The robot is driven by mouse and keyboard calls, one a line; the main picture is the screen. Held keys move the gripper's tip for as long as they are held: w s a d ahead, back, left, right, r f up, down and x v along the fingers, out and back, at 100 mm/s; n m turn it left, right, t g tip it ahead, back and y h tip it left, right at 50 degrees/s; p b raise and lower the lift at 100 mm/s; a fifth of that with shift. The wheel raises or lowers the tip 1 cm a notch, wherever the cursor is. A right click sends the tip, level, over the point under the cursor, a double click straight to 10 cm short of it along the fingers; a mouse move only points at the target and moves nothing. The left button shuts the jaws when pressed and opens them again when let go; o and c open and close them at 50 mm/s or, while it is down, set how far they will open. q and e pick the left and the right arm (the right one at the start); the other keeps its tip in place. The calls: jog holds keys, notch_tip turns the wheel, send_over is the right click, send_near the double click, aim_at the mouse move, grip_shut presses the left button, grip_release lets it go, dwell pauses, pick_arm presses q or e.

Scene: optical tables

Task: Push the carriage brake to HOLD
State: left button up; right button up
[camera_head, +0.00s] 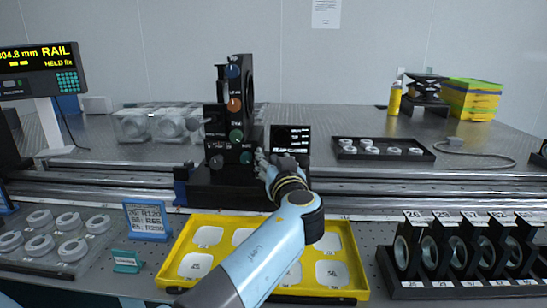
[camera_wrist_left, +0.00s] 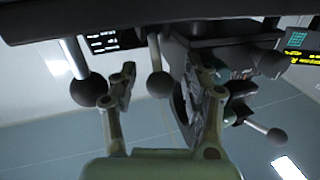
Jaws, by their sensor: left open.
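The black carriage (camera_head: 222,187) sits on the rail in the middle of the head view, carrying an upright black mount with blue, orange and green knobs. My left gripper (camera_head: 266,165) is beside the mount's lower right side, above the rail. In the left wrist view my left gripper (camera_wrist_left: 165,88) is open, its two fingers apart. A dark ball-ended lever (camera_wrist_left: 158,84) shows between the fingers, and another ball-ended lever (camera_wrist_left: 88,88) is to their left. A third ball-ended lever (camera_wrist_left: 276,136) is at the right. I cannot tell which is the brake, nor whether a finger touches one.
A yellow tray (camera_head: 348,281) lies in front of the rail, under my left arm. A lens rack (camera_head: 455,262) stands at the right front. A black tray (camera_head: 382,150) lies behind the rail. The readout (camera_head: 40,70) at the left shows RAIL and HELD.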

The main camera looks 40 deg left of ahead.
pick_arm(q)
jog(key=shift+c, duration=0.9)
grip_shut()
pick_arm(e)
jog(key=shift+s, duration=0.15)
jog(key=shift+a+r, duration=0.1)
jog(key=shift+a, duration=0.1)
